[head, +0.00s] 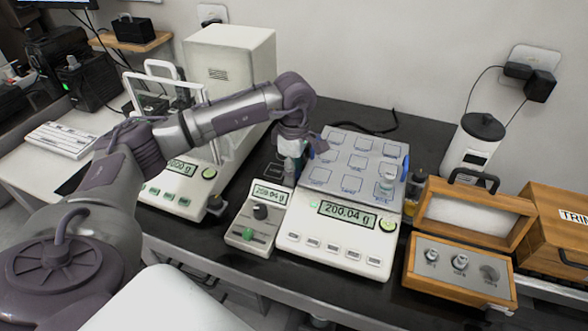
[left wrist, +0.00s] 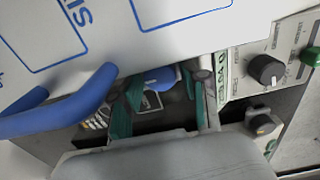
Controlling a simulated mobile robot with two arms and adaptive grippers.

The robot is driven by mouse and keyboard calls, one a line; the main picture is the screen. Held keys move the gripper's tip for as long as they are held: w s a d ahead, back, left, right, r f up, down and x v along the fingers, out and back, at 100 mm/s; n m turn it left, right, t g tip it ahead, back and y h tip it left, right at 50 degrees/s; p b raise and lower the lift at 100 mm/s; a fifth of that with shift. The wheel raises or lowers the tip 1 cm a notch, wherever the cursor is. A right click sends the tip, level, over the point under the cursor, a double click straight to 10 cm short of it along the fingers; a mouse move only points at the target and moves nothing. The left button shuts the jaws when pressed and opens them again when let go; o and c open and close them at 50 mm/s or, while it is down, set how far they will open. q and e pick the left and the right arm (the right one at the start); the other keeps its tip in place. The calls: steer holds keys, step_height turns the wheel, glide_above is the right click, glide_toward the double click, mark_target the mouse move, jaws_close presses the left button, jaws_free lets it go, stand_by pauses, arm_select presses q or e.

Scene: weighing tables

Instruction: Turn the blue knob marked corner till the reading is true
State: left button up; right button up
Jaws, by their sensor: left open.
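The blue knob (left wrist: 158,78) shows in the left wrist view, between the fingers of my open left gripper (left wrist: 163,90); I cannot tell if they touch it. In the head view my left gripper (head: 290,168) points down at the left side of the wide balance (head: 334,256), behind the small control box (head: 250,235), and hides the knob. The balance's display (head: 348,214) reads about 200.04 g. The box's small display (head: 270,194) shows a similar number, too small to be sure. My right gripper is not in view.
Blue handles stand at the pan's edges; the right one (head: 405,167) is clear, the left one (left wrist: 60,108) is close to my gripper. A wooden weight box (head: 425,272) stands right. A tall white balance (head: 232,50) stands left. The box has a black knob (left wrist: 266,70).

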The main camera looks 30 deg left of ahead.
arm_select(q)
jaws_close()
steer(key=shift+f+m+b, duration=0.1)
steer(key=shift+m+b, duration=0.45)
steer(key=shift+m, duration=0.95)
steer(key=shift+r, duration=0.2)
jaws_free()
